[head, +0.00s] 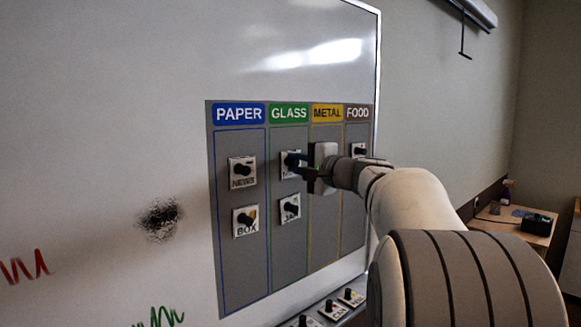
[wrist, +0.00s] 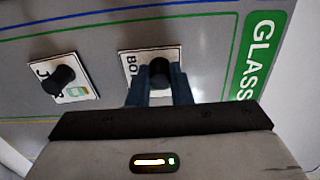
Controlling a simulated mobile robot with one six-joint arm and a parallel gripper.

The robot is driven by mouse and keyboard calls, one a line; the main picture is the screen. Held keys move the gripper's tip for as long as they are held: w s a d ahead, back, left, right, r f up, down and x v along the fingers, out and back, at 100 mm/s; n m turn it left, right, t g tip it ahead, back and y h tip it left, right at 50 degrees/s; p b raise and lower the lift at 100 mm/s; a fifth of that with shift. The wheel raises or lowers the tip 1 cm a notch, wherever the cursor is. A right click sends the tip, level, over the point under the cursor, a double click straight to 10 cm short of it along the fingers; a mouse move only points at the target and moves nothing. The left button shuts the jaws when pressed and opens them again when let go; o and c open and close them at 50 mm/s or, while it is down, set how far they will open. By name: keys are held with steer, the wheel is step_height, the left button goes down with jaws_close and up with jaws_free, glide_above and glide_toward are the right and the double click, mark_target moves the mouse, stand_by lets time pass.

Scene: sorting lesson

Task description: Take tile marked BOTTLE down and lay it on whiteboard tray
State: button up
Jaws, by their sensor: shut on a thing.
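The BOTTLE tile (wrist: 130,72) is a white square with a black knob, partly hidden by my fingers; only "BO" reads in the wrist view. It lies against the grey panel at the top of the GLASS column, and in the head view the tile (head: 285,170) is half covered by my gripper (head: 292,164). In the wrist view my gripper (wrist: 160,82) is shut on the tile's knob, one finger on each side. The whiteboard tray (head: 354,312) runs along the board's bottom edge, partly hidden by my arm.
A second glass tile (head: 290,207) hangs below. Two tiles hang under PAPER, including BOX (head: 245,221), and one tile (head: 358,150) under FOOD. Several tiles (head: 333,310) lie on the tray. A desk (head: 515,226) stands at the far right.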

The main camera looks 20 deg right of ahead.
stand_by(0.3)
steer(key=shift+b+v, duration=1.55)
steer(key=shift+v, duration=1.45)
